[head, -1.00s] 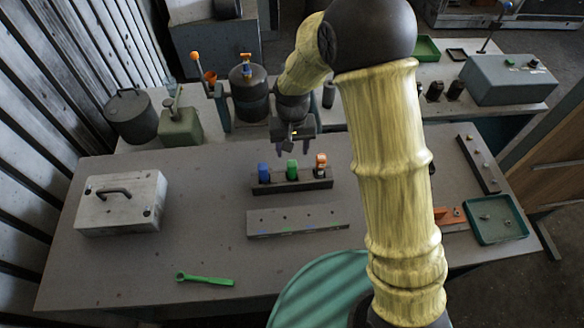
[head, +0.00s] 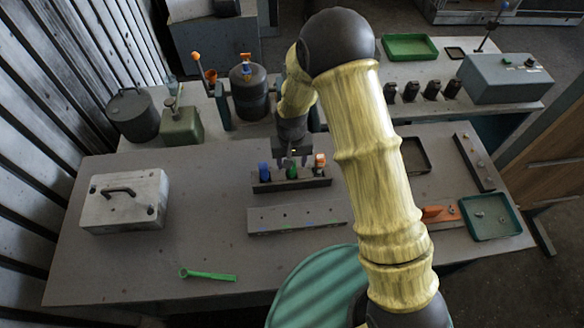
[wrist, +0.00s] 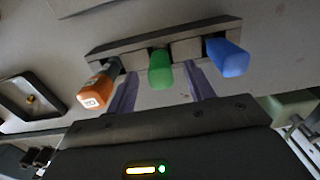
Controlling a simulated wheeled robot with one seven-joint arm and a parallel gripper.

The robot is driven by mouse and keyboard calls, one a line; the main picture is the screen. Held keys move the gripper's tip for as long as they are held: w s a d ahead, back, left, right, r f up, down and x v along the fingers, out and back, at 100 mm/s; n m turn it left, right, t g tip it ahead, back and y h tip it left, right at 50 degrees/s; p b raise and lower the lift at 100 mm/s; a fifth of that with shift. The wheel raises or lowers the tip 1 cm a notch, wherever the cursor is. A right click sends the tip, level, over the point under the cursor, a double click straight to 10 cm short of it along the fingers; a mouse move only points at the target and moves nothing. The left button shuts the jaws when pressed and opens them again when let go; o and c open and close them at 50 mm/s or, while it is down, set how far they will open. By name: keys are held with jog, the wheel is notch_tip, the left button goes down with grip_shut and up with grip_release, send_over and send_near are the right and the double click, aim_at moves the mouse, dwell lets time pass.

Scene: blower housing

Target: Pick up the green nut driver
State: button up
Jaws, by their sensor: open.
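The green nut driver (head: 292,172) stands upright in a dark rack (head: 290,185) on the table, between a blue-handled driver (head: 264,171) and an orange-handled driver (head: 320,161). In the wrist view the green handle (wrist: 160,70) shows between the two fingers of my gripper (wrist: 163,90), with the orange handle (wrist: 97,88) on the left and the blue handle (wrist: 228,58) on the right. My gripper (head: 293,160) is open and empty, close to the green handle. I cannot tell whether the fingers reach around it. The driver's shaft is hidden in the rack.
A grey bar with holes (head: 297,218) lies in front of the rack. A green wrench (head: 208,275) lies at the front left, and a grey case (head: 124,201) stands at the left. A teal tray (head: 490,216) is at the right. The table's left middle is clear.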

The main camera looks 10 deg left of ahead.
aim_at(292, 173)
jog(key=shift+w+f+p, duration=0.15)
jog(key=shift+f+p, duration=0.8)
jog(key=shift+f, duration=1.1)
grip_shut()
